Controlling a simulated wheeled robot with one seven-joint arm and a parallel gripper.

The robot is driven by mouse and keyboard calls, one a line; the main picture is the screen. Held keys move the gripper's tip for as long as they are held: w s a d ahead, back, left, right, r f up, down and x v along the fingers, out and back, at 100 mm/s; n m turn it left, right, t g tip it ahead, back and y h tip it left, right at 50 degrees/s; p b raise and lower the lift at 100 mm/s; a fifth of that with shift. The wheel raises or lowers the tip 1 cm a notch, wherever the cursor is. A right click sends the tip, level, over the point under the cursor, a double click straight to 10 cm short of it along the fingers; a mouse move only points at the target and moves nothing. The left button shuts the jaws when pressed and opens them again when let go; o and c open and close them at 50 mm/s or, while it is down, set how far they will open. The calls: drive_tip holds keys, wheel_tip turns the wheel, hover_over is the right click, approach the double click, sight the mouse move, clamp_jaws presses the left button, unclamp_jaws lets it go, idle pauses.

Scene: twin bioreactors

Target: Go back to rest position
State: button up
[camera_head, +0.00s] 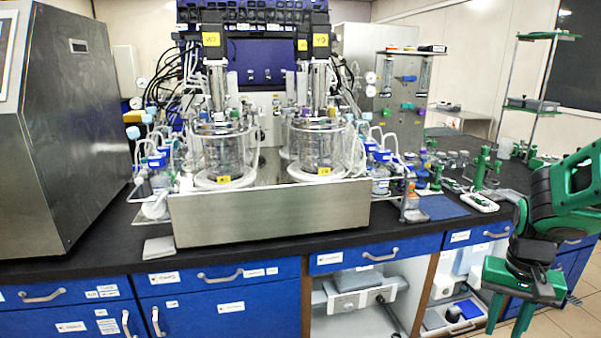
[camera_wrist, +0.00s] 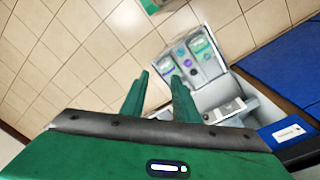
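My green gripper (camera_head: 508,325) hangs at the lower right of the head view, in front of the blue cabinets and below the bench top. Its two fingers point down and stand apart. In the wrist view the two green fingers (camera_wrist: 160,78) show with a gap and nothing between them. The twin bioreactors, a left glass vessel (camera_head: 222,152) and a right glass vessel (camera_head: 318,148), stand upright on the bench behind a steel front panel (camera_head: 270,215). My gripper is well to the right of them and touches nothing that I can see.
The black bench top (camera_head: 400,238) has blue drawers (camera_head: 220,277) below. A steel cabinet (camera_head: 60,130) stands at the left. Green pipette stands (camera_head: 483,168) and a blue mat (camera_head: 443,207) lie near my arm.

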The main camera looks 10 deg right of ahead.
drive_tip(key=s+a+r+n+y, duration=0.1)
drive_tip(key=s+a+r, duration=0.4)
drive_tip(key=s, duration=0.5)
drive_tip(key=shift+r, duration=0.5)
drive_tip(key=shift+w+f, duration=0.25)
drive_tip(key=shift+w, duration=0.35)
idle(1.0)
